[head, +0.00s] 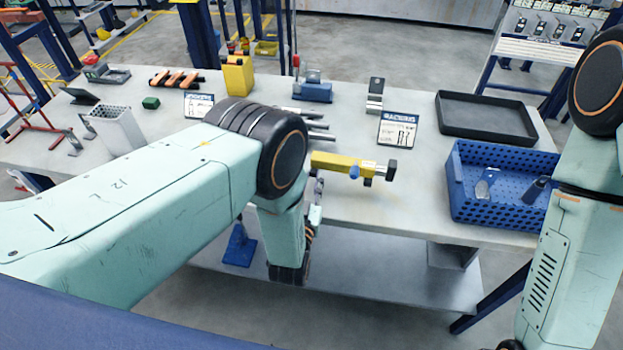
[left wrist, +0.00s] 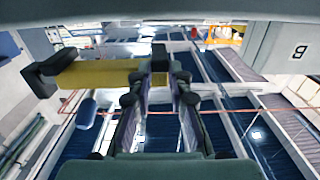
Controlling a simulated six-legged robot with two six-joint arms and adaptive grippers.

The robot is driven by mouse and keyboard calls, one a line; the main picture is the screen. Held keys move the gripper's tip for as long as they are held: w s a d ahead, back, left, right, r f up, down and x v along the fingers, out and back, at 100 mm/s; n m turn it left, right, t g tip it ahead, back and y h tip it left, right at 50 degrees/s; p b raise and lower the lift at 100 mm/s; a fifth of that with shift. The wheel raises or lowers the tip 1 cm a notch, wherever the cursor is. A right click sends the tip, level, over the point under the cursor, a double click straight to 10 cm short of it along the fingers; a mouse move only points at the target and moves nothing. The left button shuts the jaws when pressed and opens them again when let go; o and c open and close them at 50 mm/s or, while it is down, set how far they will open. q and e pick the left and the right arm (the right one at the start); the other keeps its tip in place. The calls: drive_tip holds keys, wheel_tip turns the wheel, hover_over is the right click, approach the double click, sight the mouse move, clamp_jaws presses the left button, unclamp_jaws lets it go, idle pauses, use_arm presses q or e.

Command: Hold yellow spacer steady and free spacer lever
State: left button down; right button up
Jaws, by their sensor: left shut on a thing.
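The yellow spacer (head: 343,163) is a bar with dark end pieces, near the middle of the bench's front edge. In the left wrist view the yellow spacer (left wrist: 105,74) runs leftward from between my fingertips to a black end block. A blue knob (head: 354,173) hangs under the bar and may be its lever; the blue knob also shows in the left wrist view (left wrist: 87,112). My left gripper (head: 317,188) reaches up from below the bar and is shut on its left part, mostly hidden by my arm. My right arm is at the right edge; its gripper is out of view.
A blue perforated crate (head: 455,190) with some tools stands at the front right, below a black tray (head: 490,98). Several metal rods (head: 318,125) lie behind the spacer. A yellow block (head: 238,76) and blue fixture (head: 313,92) stand farther back. The bench between spacer and crate is clear.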

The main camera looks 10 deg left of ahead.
sight(311, 199)
use_arm(q)
drive_tip(key=shift+a+f+b, duration=0.15)
drive_tip(key=shift+f+b, duration=0.4)
drive_tip(key=shift+f, duration=0.2)
drive_tip(key=shift+f+b, duration=1)
drive_tip(key=shift+f, duration=0.15)
drive_tip(key=shift+f+b, duration=0.55)
drive_tip(key=c, duration=1.3)
unclamp_jaws()
drive_tip(key=shift+s, duration=0.1)
clamp_jaws()
